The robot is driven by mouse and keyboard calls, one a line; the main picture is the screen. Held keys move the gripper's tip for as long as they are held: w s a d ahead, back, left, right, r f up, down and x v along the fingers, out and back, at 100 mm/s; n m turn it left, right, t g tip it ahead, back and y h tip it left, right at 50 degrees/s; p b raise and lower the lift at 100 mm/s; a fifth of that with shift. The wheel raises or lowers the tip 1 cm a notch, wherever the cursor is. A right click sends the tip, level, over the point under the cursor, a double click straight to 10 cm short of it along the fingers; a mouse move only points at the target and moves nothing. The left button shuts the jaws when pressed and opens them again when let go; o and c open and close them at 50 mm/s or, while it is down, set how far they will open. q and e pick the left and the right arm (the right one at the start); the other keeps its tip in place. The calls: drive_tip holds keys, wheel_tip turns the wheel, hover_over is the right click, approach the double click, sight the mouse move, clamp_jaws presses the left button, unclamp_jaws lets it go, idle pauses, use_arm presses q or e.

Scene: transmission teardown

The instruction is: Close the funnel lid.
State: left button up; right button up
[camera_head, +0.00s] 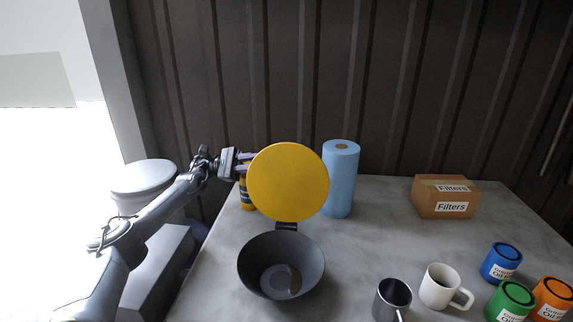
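The funnel (258,254) is a dark grey bowl standing on the table in the middle of the head view. Its round yellow lid (288,182) stands up, open, above a hinge (286,226) at the funnel's back rim. My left gripper (243,166) reaches in from the left, its fingers at the lid's left edge and partly behind it. I cannot tell whether the fingers touch the lid or how far apart they are. My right gripper is not in view.
A blue paper roll (340,180) stands right behind the lid, and a yellow bottle (248,196) is partly hidden at its left. A metal cup (391,301), a white mug (437,287) and several paint-like cans (501,263) stand front right. A Filters box (446,197) sits at the back right of the table (375,235).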

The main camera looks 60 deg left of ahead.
sight(282, 160)
use_arm(q)
drive_tip(key=p+x, duration=0.3)
drive_tip(key=x, duration=0.4)
drive_tip(key=shift+w+d+r, duration=0.15)
drive_tip(key=shift+d+r, duration=0.1)
drive_tip(key=shift+d, duration=0.1)
drive_tip(key=shift+x, duration=0.95)
drive_tip(key=shift+f, duration=0.2)
clamp_jaws()
